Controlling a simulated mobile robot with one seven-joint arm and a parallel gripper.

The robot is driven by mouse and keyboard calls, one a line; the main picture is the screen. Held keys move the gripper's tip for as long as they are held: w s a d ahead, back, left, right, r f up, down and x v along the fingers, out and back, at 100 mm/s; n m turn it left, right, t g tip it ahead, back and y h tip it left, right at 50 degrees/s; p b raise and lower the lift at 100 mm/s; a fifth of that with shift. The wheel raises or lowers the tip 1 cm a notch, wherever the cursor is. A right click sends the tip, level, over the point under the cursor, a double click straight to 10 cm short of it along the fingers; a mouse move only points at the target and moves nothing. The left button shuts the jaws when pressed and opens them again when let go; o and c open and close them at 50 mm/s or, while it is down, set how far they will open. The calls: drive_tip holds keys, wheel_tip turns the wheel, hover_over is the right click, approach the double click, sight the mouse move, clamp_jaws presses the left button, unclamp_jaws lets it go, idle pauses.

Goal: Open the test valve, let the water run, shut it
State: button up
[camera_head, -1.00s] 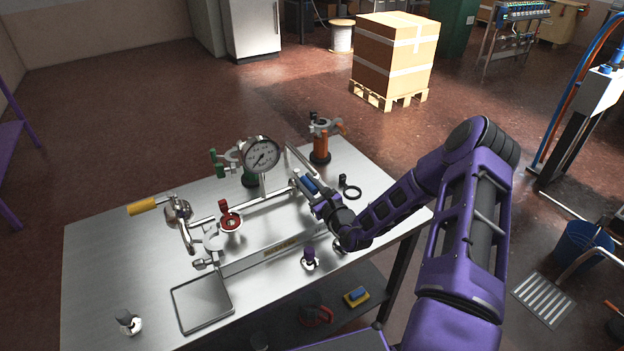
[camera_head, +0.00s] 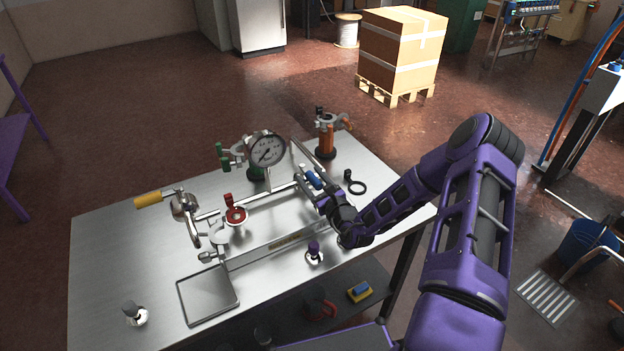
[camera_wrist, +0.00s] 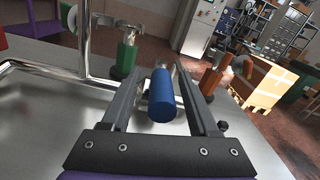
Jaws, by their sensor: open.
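A pipe rig stands on a steel table (camera_head: 120,235). A blue handle (camera_head: 314,180) is at the right end of its pipe run, near the gauge (camera_head: 266,149); it also shows in the wrist view (camera_wrist: 162,98). My gripper (camera_head: 311,177) is open around it, with one finger on each side in the wrist view (camera_wrist: 162,68). Clear gaps show beside the handle there. A yellow lever (camera_head: 148,200) and a red handle (camera_head: 235,215) are farther left. No readable label shows which is the test valve. I see no running water.
A green-handled fitting (camera_wrist: 126,58) and an orange one (camera_wrist: 213,78) stand behind the handle. A shallow tray (camera_head: 209,295) is at the front. The table's left side is mostly clear.

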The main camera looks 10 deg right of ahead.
drive_tip(key=shift+s, duration=0.1)
drive_tip(key=v, duration=1.7)
drive_tip(key=shift+s, duration=0.1)
